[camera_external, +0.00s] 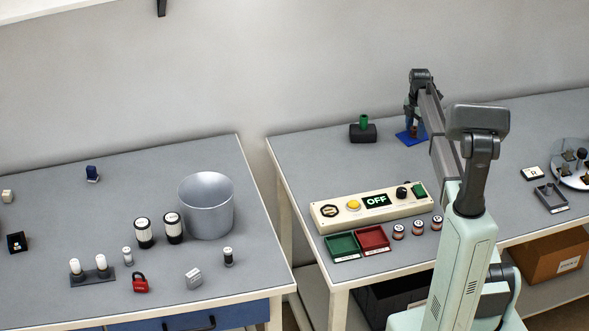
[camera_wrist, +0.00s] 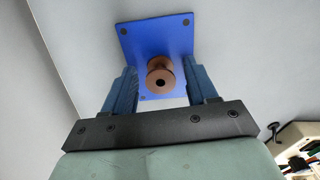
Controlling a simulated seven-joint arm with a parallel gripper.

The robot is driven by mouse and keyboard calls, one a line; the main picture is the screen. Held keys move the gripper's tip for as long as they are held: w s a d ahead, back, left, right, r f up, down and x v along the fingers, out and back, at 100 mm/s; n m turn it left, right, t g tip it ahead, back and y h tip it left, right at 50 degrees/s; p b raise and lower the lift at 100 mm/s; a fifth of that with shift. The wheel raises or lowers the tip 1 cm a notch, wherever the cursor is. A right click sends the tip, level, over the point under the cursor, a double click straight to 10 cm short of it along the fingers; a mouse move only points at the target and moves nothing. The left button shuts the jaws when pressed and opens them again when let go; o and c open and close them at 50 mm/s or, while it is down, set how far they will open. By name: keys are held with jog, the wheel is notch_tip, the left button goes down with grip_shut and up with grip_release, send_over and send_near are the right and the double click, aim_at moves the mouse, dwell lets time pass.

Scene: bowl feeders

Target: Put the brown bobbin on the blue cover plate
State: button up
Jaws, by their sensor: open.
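The blue cover plate (camera_wrist: 143,37) lies flat on the right-hand table, with dark dots at its corners. In the external view the plate (camera_external: 403,138) shows partly behind my arm. In the external view the bobbin (camera_external: 413,128) is mostly hidden by the fingers. My gripper (camera_wrist: 160,82) is open, with a blue finger on each side of the bobbin and visible gaps; it also shows in the external view (camera_external: 413,122).
A dark block with a green knob (camera_external: 363,130) stands left of the plate. A control panel with an OFF display (camera_external: 372,203), green and red trays (camera_external: 342,246) and several small spools sit nearer. The table around the plate is mostly clear.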

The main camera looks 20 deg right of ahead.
aim_at(415, 128)
notch_tip(415, 128, up, 12)
jog(key=shift+r, duration=0.15)
dwell(0.4)
dwell(0.3)
